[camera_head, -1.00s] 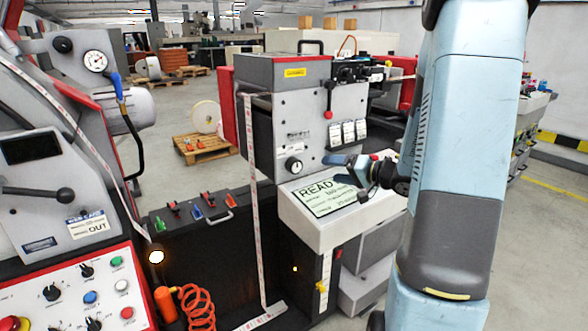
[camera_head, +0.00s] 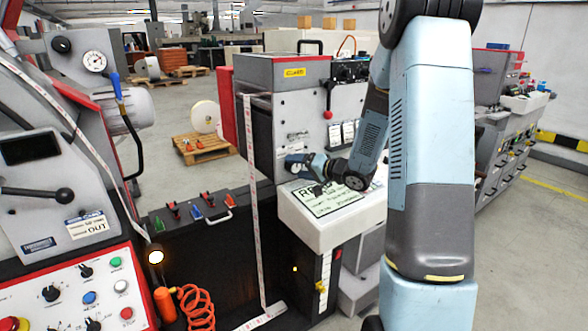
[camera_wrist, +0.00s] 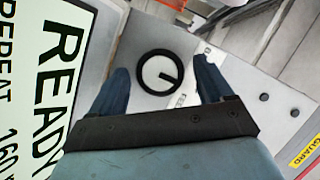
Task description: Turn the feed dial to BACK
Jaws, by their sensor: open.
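The feed dial is a round black-rimmed knob with a light face and a dark pointer line. In the wrist view the dial (camera_wrist: 160,73) sits on the light panel, between and beyond my gripper's two blue fingers (camera_wrist: 162,88). The fingers are apart and nothing is between them; whether they touch the dial cannot be seen, and a gap shows on both sides. In the head view my gripper (camera_head: 292,163) is at the front of the grey machine and hides the dial. Lettering beside the dial is partly hidden and too small to read fully.
A sloped READY display (camera_head: 335,202) lies just below my gripper and also fills the left of the wrist view (camera_wrist: 50,75). A red-tipped lever (camera_head: 328,113) and white switches (camera_head: 341,133) are on the panel above. A label web (camera_head: 257,200) runs down at the left.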

